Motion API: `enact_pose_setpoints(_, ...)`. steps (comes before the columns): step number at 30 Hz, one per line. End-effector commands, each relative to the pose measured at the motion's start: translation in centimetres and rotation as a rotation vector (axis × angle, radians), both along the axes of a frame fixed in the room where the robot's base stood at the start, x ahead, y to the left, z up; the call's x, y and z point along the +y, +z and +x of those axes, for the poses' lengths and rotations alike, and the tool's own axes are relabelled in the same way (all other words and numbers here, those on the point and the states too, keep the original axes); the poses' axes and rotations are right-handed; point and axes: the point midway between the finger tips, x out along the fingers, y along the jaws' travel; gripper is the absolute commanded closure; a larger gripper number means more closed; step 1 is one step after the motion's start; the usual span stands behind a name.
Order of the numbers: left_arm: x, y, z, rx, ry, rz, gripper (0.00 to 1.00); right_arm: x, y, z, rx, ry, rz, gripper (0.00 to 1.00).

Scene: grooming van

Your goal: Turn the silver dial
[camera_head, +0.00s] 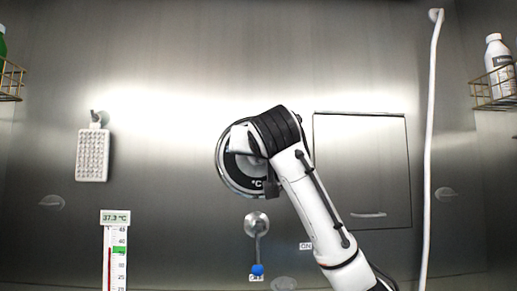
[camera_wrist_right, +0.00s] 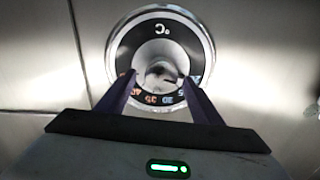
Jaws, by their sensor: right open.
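The silver dial (camera_wrist_right: 160,52) is a round metal knob inside a black ring marked °C and coloured numbers, with a wide chrome rim. In the head view the dial's chrome rim and black ring (camera_head: 232,178) show on the steel back wall, the rest hidden behind my right arm. My right gripper (camera_wrist_right: 158,78) is open, its two fingers pointing at the dial, one tip on each side of the knob's lower part in the picture. I cannot tell whether the fingers touch it. In the head view its fingers are hidden. My left gripper is not in view.
A thermometer display (camera_head: 115,218) reads 37.3 °C at lower left. A lever with a blue tip (camera_head: 257,269) hangs below the dial.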

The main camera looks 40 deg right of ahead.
Motion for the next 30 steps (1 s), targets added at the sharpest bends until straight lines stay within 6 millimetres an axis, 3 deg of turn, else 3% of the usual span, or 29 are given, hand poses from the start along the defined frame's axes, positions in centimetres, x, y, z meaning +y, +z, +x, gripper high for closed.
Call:
enact_pose_setpoints(12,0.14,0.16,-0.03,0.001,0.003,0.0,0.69,-0.77,-0.04,0.99,0.001,0.001,-0.001,0.4)
enact_pose_setpoints(13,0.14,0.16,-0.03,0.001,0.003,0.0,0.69,-0.78,-0.04,0.98,0.001,0.001,-0.001,0.41)
enact_pose_setpoints(20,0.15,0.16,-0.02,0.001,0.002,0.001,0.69,-0.77,-0.03,0.96,0.0,0.001,0.0,0.8)
enact_pose_setpoints(30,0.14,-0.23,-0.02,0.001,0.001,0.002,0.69,-0.7,-0.15,0.98,-0.03,0.003,0.037,0.81)
